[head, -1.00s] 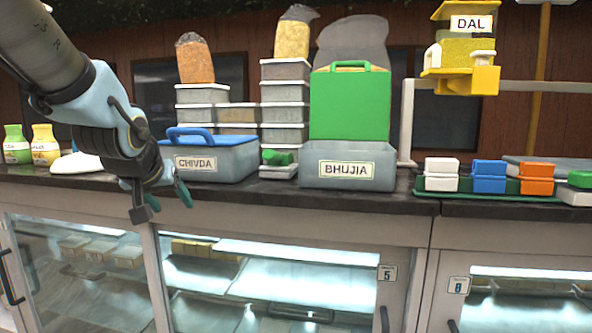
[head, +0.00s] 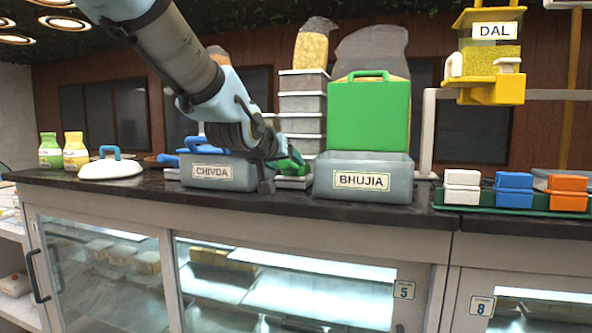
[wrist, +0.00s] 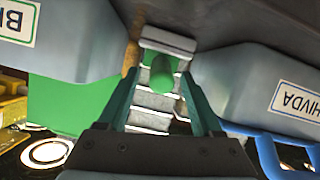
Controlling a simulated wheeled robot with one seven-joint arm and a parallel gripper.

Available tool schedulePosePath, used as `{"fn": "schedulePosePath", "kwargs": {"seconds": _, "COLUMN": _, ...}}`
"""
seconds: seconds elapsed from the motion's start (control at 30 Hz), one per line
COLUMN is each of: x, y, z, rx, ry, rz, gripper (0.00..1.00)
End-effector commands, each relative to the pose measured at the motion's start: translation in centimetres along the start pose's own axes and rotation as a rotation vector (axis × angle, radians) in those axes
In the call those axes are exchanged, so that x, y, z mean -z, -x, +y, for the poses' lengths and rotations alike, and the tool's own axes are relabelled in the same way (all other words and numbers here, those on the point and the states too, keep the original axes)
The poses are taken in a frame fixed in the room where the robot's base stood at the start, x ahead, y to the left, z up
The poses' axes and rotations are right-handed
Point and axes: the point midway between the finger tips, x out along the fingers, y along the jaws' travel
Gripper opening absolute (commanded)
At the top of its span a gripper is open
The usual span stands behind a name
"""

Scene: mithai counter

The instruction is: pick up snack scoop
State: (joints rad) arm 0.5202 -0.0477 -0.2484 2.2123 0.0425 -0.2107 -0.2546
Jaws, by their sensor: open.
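A green piece with a rounded, cylinder-like end (wrist: 163,74), which I take to be the snack scoop, lies on a small pale container in the gap between the two labelled bins. In the wrist view it sits between the fingers of my gripper (wrist: 160,88), beyond or near their tips. My gripper is open, and I see no finger clearly touching the green piece. In the head view my gripper is at the gap, in front of the CHIVDA bin's right end, and green shows beside it; its fingertips are hard to separate from the scoop there.
The grey CHIVDA bin (head: 240,178) stands left of the gap and the grey BHUJIA bin (head: 330,184), with a green lid (head: 368,115) upright in it, stands right. Stacked containers (head: 303,105) rise behind. A green tray (head: 448,203) with small boxes is further right. A white lid (head: 112,169) lies left.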

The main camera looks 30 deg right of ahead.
Motion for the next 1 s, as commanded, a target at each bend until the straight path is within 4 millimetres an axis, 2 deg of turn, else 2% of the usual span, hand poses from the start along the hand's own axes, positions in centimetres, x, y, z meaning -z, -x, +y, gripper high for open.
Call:
{"fn": "schedulePosePath", "kwargs": {"seconds": 0.1, "x": 0.3, "y": -1.6, "z": -0.1, "rx": 0.001, "ry": 0.003, "rz": -0.005, "gripper": 0.67}}
{"fn": "schedulePosePath", "kwargs": {"seconds": 0.3, "x": 0.2, "y": -3.4, "z": 0.0, "rx": -0.001, "ry": 0.001, "rz": -0.002, "gripper": 0.67}}
{"fn": "schedulePosePath", "kwargs": {"seconds": 0.6, "x": 0.1, "y": -3.7, "z": -0.1, "rx": 0.0, "ry": 0.001, "rz": 0.0, "gripper": 0.66}}
{"fn": "schedulePosePath", "kwargs": {"seconds": 1.0, "x": 0.1, "y": -3.7, "z": -0.1, "rx": 0.0, "ry": 0.0, "rz": -0.001, "gripper": 0.21}}
